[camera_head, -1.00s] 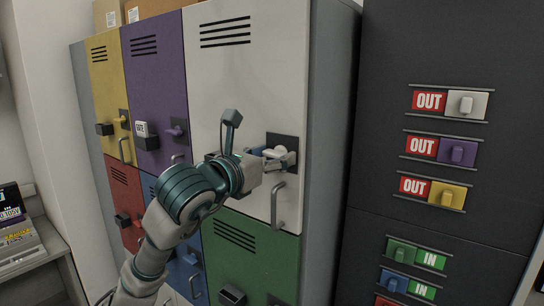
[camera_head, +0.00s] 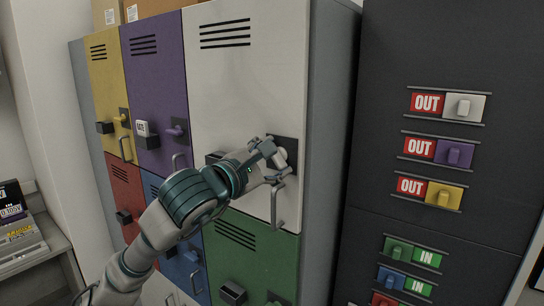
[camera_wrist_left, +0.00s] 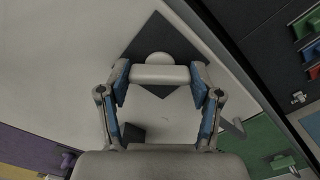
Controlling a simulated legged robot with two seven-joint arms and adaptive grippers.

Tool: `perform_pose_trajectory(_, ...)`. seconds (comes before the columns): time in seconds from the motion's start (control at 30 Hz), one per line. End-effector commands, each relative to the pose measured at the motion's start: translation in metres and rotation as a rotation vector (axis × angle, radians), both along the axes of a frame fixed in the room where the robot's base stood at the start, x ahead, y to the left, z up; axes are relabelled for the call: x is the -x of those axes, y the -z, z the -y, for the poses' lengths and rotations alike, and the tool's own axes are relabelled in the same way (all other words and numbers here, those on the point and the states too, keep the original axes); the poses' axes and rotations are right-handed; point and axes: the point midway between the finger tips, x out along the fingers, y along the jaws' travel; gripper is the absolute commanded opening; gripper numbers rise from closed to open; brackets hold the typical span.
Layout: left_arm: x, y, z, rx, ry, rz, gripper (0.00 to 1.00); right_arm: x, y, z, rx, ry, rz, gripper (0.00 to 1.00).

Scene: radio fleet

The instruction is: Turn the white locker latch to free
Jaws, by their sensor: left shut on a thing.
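The white locker door (camera_head: 245,85) has a white latch on a dark square plate (camera_head: 290,148) near its right edge. My left gripper (camera_head: 274,162) is at this latch and mostly hides it in the head view. In the left wrist view, the white latch (camera_wrist_left: 160,74) is a bar with a round hub behind it. The two blue-padded fingers of my left gripper (camera_wrist_left: 160,84) are shut on the bar's ends. The bar lies at a slant to the edges of the dark plate (camera_wrist_left: 170,40). My right gripper is in neither view.
A grey pull handle (camera_head: 279,205) stands out just below the latch. A dark box (camera_head: 214,157) sits left of it. Yellow (camera_head: 105,70), purple, red, blue and green doors surround the white one. A dark panel (camera_head: 450,50) with OUT and IN sliders stands at right.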

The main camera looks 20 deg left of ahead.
Motion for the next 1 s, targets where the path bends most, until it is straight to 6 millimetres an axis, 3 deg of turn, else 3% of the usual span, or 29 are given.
perform_pose_trajectory(0.6, 0.000, 0.002, 0.000, -0.498, -0.001, 0.179, 0.30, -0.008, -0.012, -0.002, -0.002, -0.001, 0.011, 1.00)
perform_pose_trajectory(1.0, -0.001, 0.004, 0.001, -0.641, 0.000, 0.227, 0.30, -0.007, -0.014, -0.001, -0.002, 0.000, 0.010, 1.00)
